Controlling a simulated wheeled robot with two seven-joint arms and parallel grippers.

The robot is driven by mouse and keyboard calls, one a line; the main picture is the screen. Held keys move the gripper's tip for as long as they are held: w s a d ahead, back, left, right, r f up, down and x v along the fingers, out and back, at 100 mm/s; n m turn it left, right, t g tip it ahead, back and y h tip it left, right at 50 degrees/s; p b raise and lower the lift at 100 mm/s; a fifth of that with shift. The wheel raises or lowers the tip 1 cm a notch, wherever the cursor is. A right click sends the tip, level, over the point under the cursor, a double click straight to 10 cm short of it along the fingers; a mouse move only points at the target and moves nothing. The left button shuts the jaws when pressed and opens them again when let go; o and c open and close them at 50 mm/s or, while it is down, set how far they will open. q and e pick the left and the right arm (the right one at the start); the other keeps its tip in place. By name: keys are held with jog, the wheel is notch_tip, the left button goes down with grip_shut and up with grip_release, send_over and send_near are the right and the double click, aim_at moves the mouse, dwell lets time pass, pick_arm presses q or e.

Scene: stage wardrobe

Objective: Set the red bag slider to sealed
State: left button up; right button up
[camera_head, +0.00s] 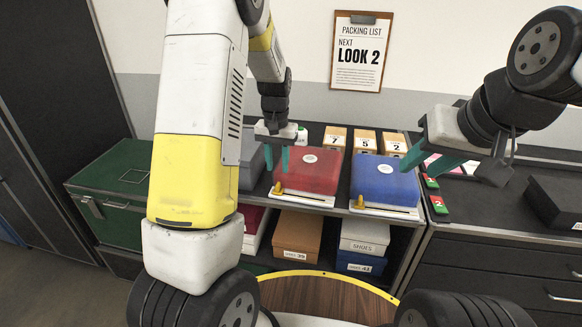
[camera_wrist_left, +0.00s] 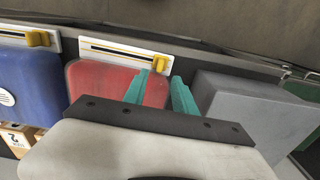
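The red bag (camera_head: 318,166) lies on the shelf top with a white slider strip (camera_head: 305,198) along its front edge. Its yellow slider knob (camera_head: 278,188) is at the left end of the strip. In the left wrist view, the red bag (camera_wrist_left: 92,82) and its yellow knob (camera_wrist_left: 160,63) also show, with the knob just beyond the fingertips. My left gripper (camera_head: 276,165) is open and empty above the red bag's left edge, apart from the knob. My right gripper (camera_head: 424,166) is open and empty, to the right of the blue bag.
The blue bag (camera_head: 385,178) with its own yellow knob (camera_head: 360,202) lies to the right. A grey box (camera_wrist_left: 235,105) stands close beside the red bag. Numbered boxes (camera_head: 365,140) stand behind. A green case (camera_head: 110,200) is at left. Shoe boxes sit on the lower shelf.

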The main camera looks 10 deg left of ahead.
aim_at(278, 184)
pick_arm(q)
notch_tip(278, 184, down, 7)
dwell(0.3)
grip_shut()
dwell(1.4)
